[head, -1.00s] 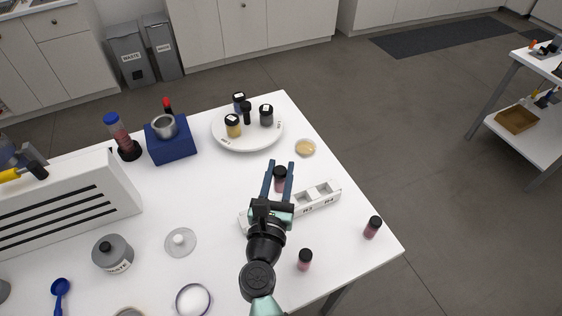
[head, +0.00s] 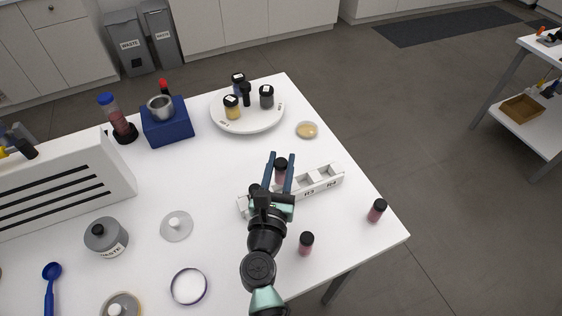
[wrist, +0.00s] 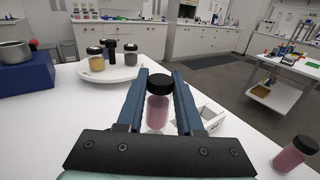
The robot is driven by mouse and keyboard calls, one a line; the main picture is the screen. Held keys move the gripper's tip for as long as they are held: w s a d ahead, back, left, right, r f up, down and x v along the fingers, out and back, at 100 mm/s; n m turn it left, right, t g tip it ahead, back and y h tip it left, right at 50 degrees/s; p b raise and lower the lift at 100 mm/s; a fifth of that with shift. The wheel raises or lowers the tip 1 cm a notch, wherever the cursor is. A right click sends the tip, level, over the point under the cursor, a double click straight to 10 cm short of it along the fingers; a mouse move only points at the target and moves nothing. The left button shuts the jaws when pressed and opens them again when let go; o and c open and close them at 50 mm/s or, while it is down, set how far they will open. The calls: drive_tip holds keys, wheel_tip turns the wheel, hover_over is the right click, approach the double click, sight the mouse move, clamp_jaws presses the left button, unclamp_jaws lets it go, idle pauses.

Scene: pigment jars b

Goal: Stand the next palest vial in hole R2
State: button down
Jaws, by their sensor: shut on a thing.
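My gripper (head: 282,157) is shut on a black-capped vial (wrist: 158,108) with pale pink contents, held upright between the fingers. This vial also shows in the head view (head: 281,174), over or just behind the white rack (head: 325,186). The rack's R3 and R4 holes at the right look empty. My gripper and arm hide much of its left part, including R2, so I cannot tell whether the vial's foot is in a hole. A darker pink vial (head: 306,244) stands in front of the rack, and another pink vial (head: 377,210) stands to its right.
A round white stand (head: 232,123) with several dark-capped jars is at the back. A small tan dish (head: 307,130) lies near it. A blue block (head: 168,128), a grey waste jar (head: 106,237) and a clear lid (head: 177,227) are at the left. The table's right edge is close.

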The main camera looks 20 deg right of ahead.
sight(279, 186)
drive_tip(key=shift+f+b, duration=0.55)
drive_tip(key=shift+f, duration=0.4)
drive_tip(key=shift+f+b, duration=2)
drive_tip(key=shift+f, duration=0.1)
idle(0.4)
drive_tip(key=shift+c, duration=2.4)
unclamp_jaws()
drive_tip(key=b+v, duration=0.1)
drive_tip(key=v, duration=1.1)
drive_tip(key=shift+d, duration=0.1)
drive_tip(key=shift+s+a+r+b, duration=0.1)
drive_tip(key=shift+s+a+b, duration=0.2)
drive_tip(key=shift+s, duration=0.2)
